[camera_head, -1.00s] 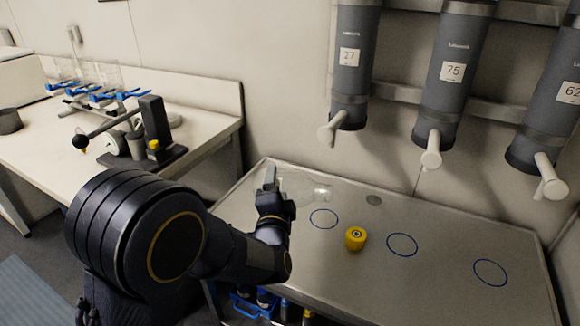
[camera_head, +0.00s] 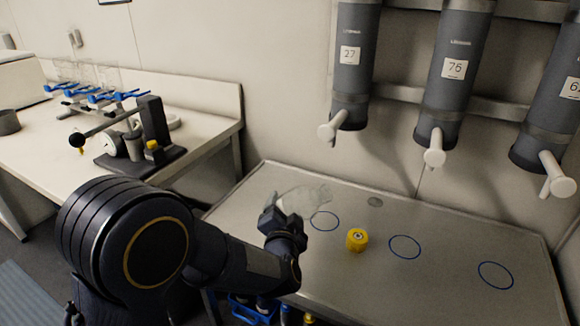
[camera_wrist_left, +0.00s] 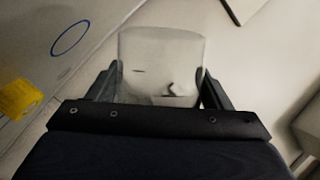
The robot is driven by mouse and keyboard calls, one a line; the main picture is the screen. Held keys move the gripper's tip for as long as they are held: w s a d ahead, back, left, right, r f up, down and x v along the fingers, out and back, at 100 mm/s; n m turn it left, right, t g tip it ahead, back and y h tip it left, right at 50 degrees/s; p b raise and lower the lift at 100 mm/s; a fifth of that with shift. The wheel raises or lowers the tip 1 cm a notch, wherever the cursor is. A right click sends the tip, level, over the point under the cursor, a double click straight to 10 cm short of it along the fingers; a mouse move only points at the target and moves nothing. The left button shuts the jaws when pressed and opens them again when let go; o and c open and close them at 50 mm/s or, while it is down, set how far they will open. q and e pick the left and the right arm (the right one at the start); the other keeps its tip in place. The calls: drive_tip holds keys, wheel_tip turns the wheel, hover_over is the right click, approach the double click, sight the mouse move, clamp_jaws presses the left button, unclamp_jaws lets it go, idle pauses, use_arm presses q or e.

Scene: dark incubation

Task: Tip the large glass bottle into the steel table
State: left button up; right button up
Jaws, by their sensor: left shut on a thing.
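The large glass bottle (camera_head: 304,199) is clear and lies tilted over the left part of the steel table (camera_head: 335,275), its narrower end pointing right and slightly up. My left gripper (camera_head: 271,215) is shut on its left end. In the left wrist view the bottle (camera_wrist_left: 160,62) sits between the two fingers of my left gripper (camera_wrist_left: 158,88). The arm hides part of the bottle's near end, and I cannot tell whether the bottle touches the table. My right gripper is not in view.
Grey numbered cylinders with white taps (camera_head: 435,147) hang above the table's back. A white bench (camera_head: 40,150) with lab equipment is at left. The table's right side is clear.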

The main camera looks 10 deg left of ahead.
use_arm(q)
drive_tip(key=shift+d+f+n, duration=0.2)
drive_tip(key=shift+f+n, duration=0.1)
drive_tip(key=d+f+n, duration=0.1)
drive_tip(key=s+d+f+n+g+h+b, duration=0.1)
drive_tip(key=d+f, duration=0.1)
drive_tip(key=shift+n+g, duration=0.3)
drive_tip(key=shift+n, duration=0.1)
drive_tip(key=shift+s+d, duration=0.1)
drive_tip(key=shift+d, duration=0.05)
drive_tip(key=shift+s+d+f+n+g+h+b, duration=0.15)
drive_tip(key=shift+s+d+f+n+g+h, duration=0.15)
drive_tip(key=shift+d+n, duration=0.3)
drive_tip(key=shift+s+d+f+n+g+h+b, duration=0.1)
drive_tip(key=shift+s+d+n+g+h+b, duration=0.1)
drive_tip(key=shift+d+n+h, duration=0.4)
drive_tip(key=shift+s+d+f+n+g+h+b, duration=0.1)
drive_tip(key=shift+s+d+f+n+g+b, duration=0.15)
drive_tip(key=shift+d, duration=0.55)
drive_tip(key=shift+w+r, duration=0.1)
drive_tip(key=shift+d+n, duration=0.25)
drive_tip(key=shift+d, duration=0.1)
